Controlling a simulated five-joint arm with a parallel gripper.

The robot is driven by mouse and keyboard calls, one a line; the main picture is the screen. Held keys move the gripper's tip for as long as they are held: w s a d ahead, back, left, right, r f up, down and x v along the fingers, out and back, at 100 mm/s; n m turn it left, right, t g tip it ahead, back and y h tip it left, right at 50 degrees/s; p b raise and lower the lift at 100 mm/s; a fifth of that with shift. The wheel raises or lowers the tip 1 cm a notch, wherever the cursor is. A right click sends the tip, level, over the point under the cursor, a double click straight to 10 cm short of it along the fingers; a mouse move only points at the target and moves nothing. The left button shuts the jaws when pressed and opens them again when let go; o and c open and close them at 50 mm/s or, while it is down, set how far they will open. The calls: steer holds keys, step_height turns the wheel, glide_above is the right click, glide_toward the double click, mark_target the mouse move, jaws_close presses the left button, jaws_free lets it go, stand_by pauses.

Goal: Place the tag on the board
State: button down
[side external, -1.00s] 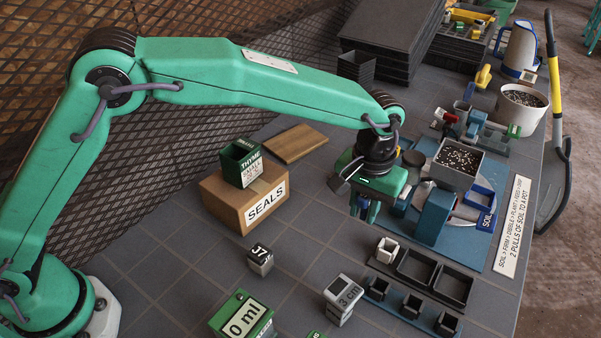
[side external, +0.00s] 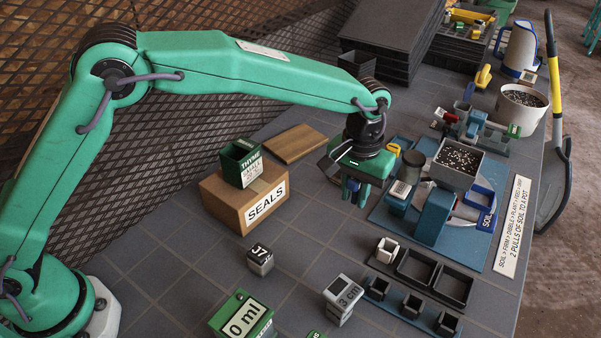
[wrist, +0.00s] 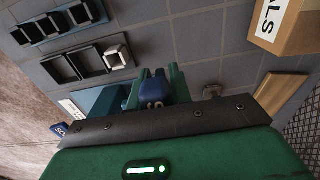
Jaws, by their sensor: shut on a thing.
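My gripper (side external: 353,192) hangs over the grey tiled bench, right of the seals box and left of the blue mat. Its green fingers are shut on a small blue piece (wrist: 154,93), perhaps the tag. The piece sits between the fingertips in the wrist view, with small pale marks on its near end; the fingers hide much of it. The wooden board (side external: 294,144) lies flat and bare behind the box, to the left of my gripper. The board's edge also shows at the right of the wrist view (wrist: 281,98).
A cardboard SEALS box (side external: 240,204) carries a green thyme pot (side external: 240,164) in front of the board. The blue mat (side external: 470,250) holds a soil container (side external: 456,163) and blue parts. Black trays (side external: 434,279) stand in front. Tiles between box and mat are clear.

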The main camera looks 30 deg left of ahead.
steer(key=w+a+r, duration=0.1)
steer(key=w+a, duration=0.4)
steer(key=a, duration=0.5)
steer(key=w+a, duration=0.4)
steer(key=a, duration=0.5)
glide_above(283, 152)
step_height(283, 152, down, 7)
steer(key=shift+r, duration=0.2)
steer(key=shift+f, duration=0.1)
steer(key=shift+f, duration=1.9)
steer(key=shift+f, duration=0.15)
steer(key=c, duration=1.3)
jaws_free()
